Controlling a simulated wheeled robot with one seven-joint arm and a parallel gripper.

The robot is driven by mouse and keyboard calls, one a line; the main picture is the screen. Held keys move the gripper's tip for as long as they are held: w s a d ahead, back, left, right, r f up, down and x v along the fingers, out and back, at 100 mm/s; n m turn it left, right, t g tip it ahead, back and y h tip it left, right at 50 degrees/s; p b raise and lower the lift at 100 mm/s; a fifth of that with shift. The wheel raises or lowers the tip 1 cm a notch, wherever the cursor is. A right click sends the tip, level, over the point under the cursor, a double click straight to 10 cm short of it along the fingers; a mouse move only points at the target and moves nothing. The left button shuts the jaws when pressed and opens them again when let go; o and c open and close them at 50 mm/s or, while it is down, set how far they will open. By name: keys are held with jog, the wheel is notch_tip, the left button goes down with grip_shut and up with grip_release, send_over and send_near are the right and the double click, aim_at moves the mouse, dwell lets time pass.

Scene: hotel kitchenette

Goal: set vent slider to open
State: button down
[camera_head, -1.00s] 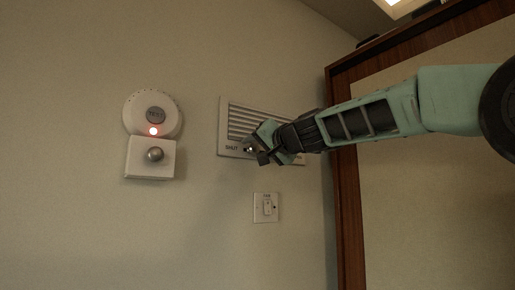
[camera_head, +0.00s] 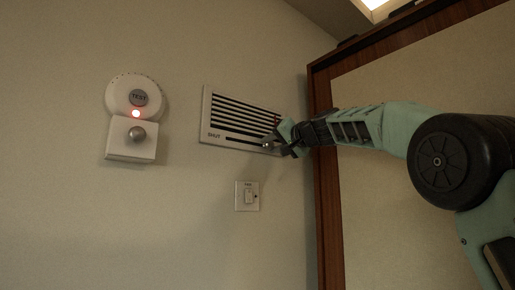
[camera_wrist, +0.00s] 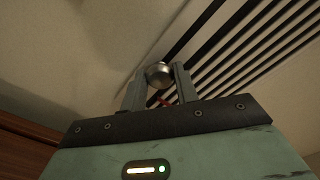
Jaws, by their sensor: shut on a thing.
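The vent (camera_head: 208,112) is a pale wall grille with dark slats and a word SHUT at its lower left. A slot runs to the right from that word along the bottom. The round metal slider knob (camera_head: 266,145) is well to the right along this slot, away from SHUT. My gripper (camera_head: 273,144) is shut on the knob and covers the vent's lower right corner. In the wrist view the knob (camera_wrist: 158,74) shows between my two fingertips, with the dark slats behind. Any label at the slot's right end is hidden.
A round alarm (camera_head: 122,98) with a TEST button and red light is left of the vent, above a white box with a metal knob (camera_head: 137,133). A wall switch (camera_head: 248,196) is below the vent. A wood-framed panel (camera_head: 325,200) stands close on the right.

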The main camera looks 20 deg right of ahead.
jog(key=shift+w+d, duration=0.1)
jog(key=shift+d, duration=0.4)
jog(key=shift+r, duration=0.1)
jog(key=c, duration=1.1)
grip_release()
jog(key=shift+d, duration=0.15)
jog(key=shift+o, duration=0.2)
jog(key=shift+s+b, duration=0.3)
jog(key=b+v, duration=0.7)
jog(key=v, duration=0.9)
jog(key=shift+s, duration=0.35)
jog(key=shift+w, duration=0.1)
